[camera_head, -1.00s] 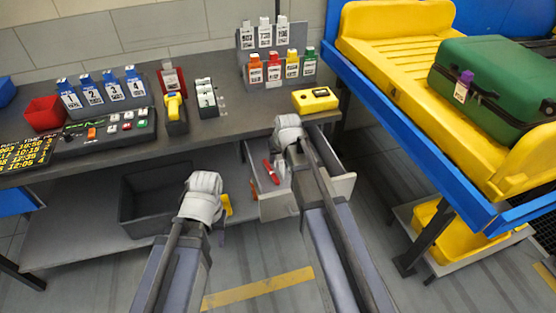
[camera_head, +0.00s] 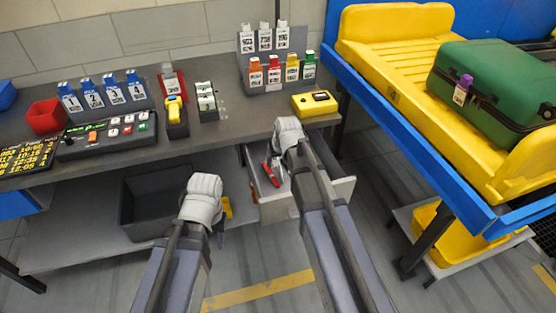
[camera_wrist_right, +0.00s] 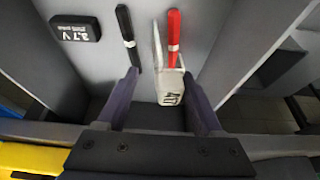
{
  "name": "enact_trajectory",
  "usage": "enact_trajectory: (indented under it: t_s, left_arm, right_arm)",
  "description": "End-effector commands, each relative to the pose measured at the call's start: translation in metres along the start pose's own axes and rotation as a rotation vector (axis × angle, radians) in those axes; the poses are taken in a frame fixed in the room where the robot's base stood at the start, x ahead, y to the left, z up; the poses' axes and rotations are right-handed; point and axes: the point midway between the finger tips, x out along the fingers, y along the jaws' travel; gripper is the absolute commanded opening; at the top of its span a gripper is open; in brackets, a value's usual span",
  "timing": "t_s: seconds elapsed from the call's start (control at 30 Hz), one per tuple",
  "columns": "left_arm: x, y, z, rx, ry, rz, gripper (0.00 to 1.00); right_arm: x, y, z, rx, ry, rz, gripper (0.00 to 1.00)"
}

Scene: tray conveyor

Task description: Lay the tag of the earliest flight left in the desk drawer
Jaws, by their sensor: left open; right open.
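The desk drawer (camera_head: 329,191) is open beneath the desk. My right gripper (camera_wrist_right: 162,76) is open above it. In the right wrist view a white tag (camera_wrist_right: 169,90) with dark print shows between the spread fingers, apart from both, partly against a red pen (camera_wrist_right: 173,40). Whether the tag touches the drawer floor, I cannot tell. My left gripper (camera_head: 203,192) is out in front of the shelf, its fingertips hidden. Several coloured tags (camera_head: 274,72) and white tags (camera_head: 264,40) stand in a rack at the desk's back. A flight board (camera_head: 27,157) shows times at the left.
A black pen (camera_wrist_right: 127,35) and a black 3.7 V pack (camera_wrist_right: 75,28) lie in the drawer. A yellow device (camera_head: 315,102) sits on the desk edge. A dark bin (camera_head: 152,190) stands on the shelf. A green suitcase (camera_head: 500,85) lies on the yellow conveyor tray (camera_head: 390,65).

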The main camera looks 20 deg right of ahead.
Motion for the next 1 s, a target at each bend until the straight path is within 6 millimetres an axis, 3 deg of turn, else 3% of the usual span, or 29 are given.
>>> enact_trajectory:
  t_s: [0.6, 0.77, 1.0]
  left_arm:
    - [-0.091, -0.009, 0.005, -0.001, 0.000, 0.000, 0.45]
    - [-0.103, -0.010, 0.006, -0.001, 0.000, 0.000, 0.45]
    - [-0.104, -0.010, 0.006, -0.001, 0.000, 0.000, 0.45]
  right_arm:
    - [-0.099, 0.000, -0.002, 0.000, 0.000, 0.000, 0.68]
    - [-0.112, 0.000, -0.001, 0.000, 0.000, 0.000, 0.68]
    - [-0.114, -0.007, 0.006, -0.011, -0.013, -0.003, 0.68]
